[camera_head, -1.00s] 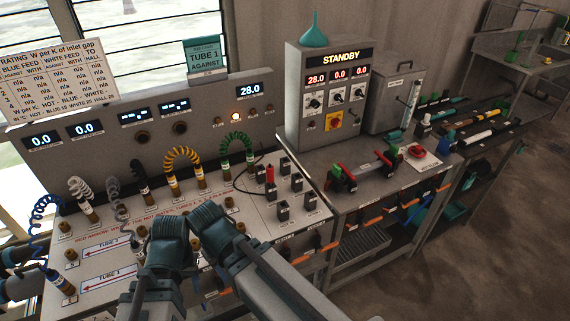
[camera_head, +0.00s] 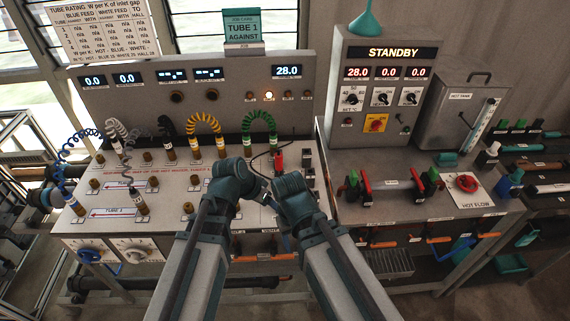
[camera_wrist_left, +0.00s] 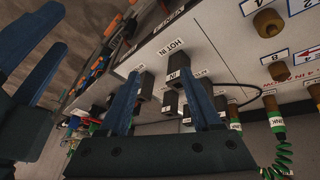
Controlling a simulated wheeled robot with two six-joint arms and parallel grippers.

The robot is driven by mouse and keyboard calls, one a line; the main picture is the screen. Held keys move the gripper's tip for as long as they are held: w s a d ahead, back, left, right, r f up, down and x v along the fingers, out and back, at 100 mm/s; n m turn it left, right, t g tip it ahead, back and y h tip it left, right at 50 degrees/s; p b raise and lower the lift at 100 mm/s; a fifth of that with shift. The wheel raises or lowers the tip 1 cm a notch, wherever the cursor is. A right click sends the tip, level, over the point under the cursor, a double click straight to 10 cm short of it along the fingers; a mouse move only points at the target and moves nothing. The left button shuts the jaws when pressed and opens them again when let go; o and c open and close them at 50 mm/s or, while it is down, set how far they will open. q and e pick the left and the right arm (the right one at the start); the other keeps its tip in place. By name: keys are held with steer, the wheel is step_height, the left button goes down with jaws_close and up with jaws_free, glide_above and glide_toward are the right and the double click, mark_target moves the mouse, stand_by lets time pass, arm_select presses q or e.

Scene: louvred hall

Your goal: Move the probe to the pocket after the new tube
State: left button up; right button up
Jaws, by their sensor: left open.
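A red probe (camera_head: 278,160) with a thin black cable stands among black pockets at the right end of the bench panel. My left gripper (camera_head: 243,174) is just left of it, over the panel. In the left wrist view my left gripper (camera_wrist_left: 161,80) is open and empty, its fingers apart before black pockets (camera_wrist_left: 175,79), one by a "HOT IN" label. The probe cannot be made out there. My right gripper (camera_head: 285,186) is beside the left one, hiding part of the pockets; its jaws cannot be read. The job card (camera_head: 242,27) reads "TUBE 1 AGAINST".
Coiled hoses, blue (camera_head: 75,150), white, black, yellow (camera_head: 203,124) and green (camera_head: 259,122), stand along the panel. The standby control box (camera_head: 381,90), hot tank (camera_head: 462,105) and red-clamped tube (camera_head: 392,186) are to the right. Valve handles (camera_head: 90,255) stick out in front.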

mark_target(276, 162)
arm_select(q)
steer(key=w+a+r+m+t+h, duration=0.25)
steer(key=w+r+t, duration=0.3)
steer(key=w, duration=0.65)
steer(key=shift+n+g+h, duration=0.25)
steer(key=shift+n+h, duration=0.2)
steer(key=b+x, duration=0.5)
steer(key=x, duration=0.3)
steer(key=shift+b, duration=0.35)
steer(key=shift+b+x, duration=0.45)
steer(key=shift+x, duration=0.4)
jaws_close()
